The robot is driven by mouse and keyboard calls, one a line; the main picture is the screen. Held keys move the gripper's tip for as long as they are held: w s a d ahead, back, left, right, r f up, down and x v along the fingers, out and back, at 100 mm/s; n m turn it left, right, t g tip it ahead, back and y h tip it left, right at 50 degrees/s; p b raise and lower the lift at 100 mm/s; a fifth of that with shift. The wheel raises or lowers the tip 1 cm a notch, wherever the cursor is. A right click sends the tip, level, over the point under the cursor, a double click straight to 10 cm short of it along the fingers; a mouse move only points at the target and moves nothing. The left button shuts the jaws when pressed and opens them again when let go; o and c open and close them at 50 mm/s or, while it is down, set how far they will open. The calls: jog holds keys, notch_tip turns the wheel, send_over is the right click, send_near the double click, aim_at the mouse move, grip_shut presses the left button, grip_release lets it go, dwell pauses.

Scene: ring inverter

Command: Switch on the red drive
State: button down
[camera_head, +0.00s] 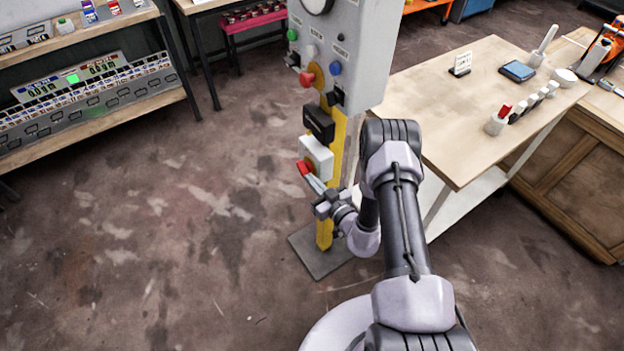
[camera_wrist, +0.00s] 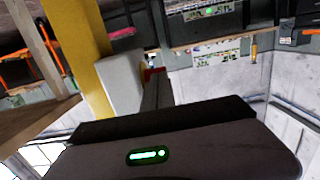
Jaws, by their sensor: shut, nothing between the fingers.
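A yellow post (camera_head: 325,225) carries a white box (camera_head: 318,152) with a red handle (camera_head: 303,168) on its front. My gripper (camera_head: 311,179) is shut and empty, its tips close to the red handle in the head view; I cannot tell whether they touch. In the wrist view the white box (camera_wrist: 121,80) and a bit of red handle (camera_wrist: 154,71) show beyond my gripper housing. Above is a grey control panel (camera_head: 352,45) with a green button (camera_head: 292,34), a red knob (camera_head: 306,79) and a blue knob (camera_head: 335,68). No label reading "red drive" is legible.
A black box (camera_head: 319,122) sits on the post above the white box. A wooden bench (camera_head: 450,110) stands right of the post, with a red-topped switch (camera_head: 505,111) on it. A shelf with meters (camera_head: 90,85) is at the left. The floor left of the post is clear.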

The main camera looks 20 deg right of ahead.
jog(key=shift+w+a+f+b, duration=0.1)
jog(key=shift+w+f+b, duration=0.1)
jog(key=shift+f+b, duration=0.3)
jog(key=shift+w+a+f+b, duration=0.1)
jog(key=shift+w+f+b, duration=0.1)
jog(key=shift+f, duration=0.5)
jog(key=shift+s+d, duration=0.1)
jog(key=s+d+f+p, duration=0.1)
jog(key=s+d+f, duration=0.1)
jog(key=s+f, duration=0.6)
jog(key=shift+d+p, duration=0.3)
jog(key=shift+p, duration=0.05)
